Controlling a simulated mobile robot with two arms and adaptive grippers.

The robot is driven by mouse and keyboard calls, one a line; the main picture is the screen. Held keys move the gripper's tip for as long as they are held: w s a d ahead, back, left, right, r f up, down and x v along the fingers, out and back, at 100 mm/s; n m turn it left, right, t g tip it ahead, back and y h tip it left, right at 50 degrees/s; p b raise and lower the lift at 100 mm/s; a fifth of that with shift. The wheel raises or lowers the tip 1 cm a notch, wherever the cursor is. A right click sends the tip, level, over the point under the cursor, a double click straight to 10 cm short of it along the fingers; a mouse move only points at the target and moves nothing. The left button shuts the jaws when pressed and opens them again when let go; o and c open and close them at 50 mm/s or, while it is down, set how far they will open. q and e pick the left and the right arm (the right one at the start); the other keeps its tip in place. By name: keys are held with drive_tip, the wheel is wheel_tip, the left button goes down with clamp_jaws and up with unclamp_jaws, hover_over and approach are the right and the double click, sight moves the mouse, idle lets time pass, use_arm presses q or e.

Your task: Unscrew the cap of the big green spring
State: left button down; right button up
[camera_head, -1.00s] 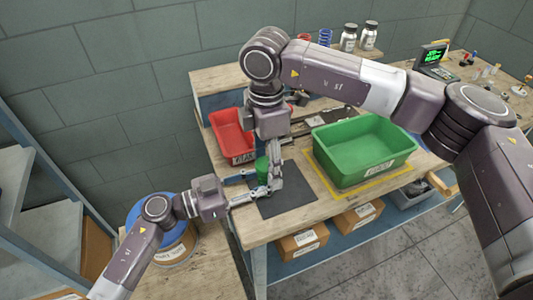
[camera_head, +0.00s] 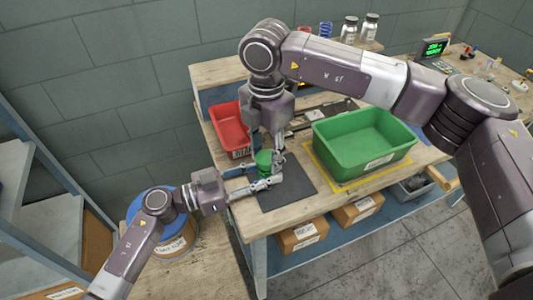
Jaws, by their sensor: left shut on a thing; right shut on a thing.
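The big green spring (camera_head: 263,159) stands upright at the far left part of the dark mat, small and partly covered by both grippers. My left gripper (camera_head: 261,181) comes in from the left, low down, and is shut on the spring's lower part. My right gripper (camera_head: 278,156) points down from above and is shut at the spring's upper end, where the cap would be. The cap cannot be told apart from the spring at this size, and the fingers hide the exact contact.
The dark mat (camera_head: 295,190) lies on the wooden bench. A red bin (camera_head: 228,128) stands behind the spring, and a large green bin (camera_head: 355,170) stands to the right on a yellow outline. Cardboard boxes (camera_head: 298,237) sit on the shelf below. The mat's front part is clear.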

drive_tip(key=n, duration=0.8)
drive_tip(key=shift+n, duration=0.3)
drive_tip(key=n, duration=0.6)
drive_tip(key=shift+n, duration=0.4)
drive_tip(key=n, duration=0.6)
drive_tip(key=shift+r+n, duration=0.1)
drive_tip(key=shift+n, duration=0.3)
drive_tip(key=n, duration=0.6)
drive_tip(key=shift+n, duration=0.3)
drive_tip(key=n, duration=1.3)
drive_tip(key=shift+n, duration=0.3)
drive_tip(key=n, duration=0.6)
drive_tip(key=shift+r+n, duration=0.1)
drive_tip(key=shift+n, duration=0.3)
drive_tip(key=n, duration=0.5)
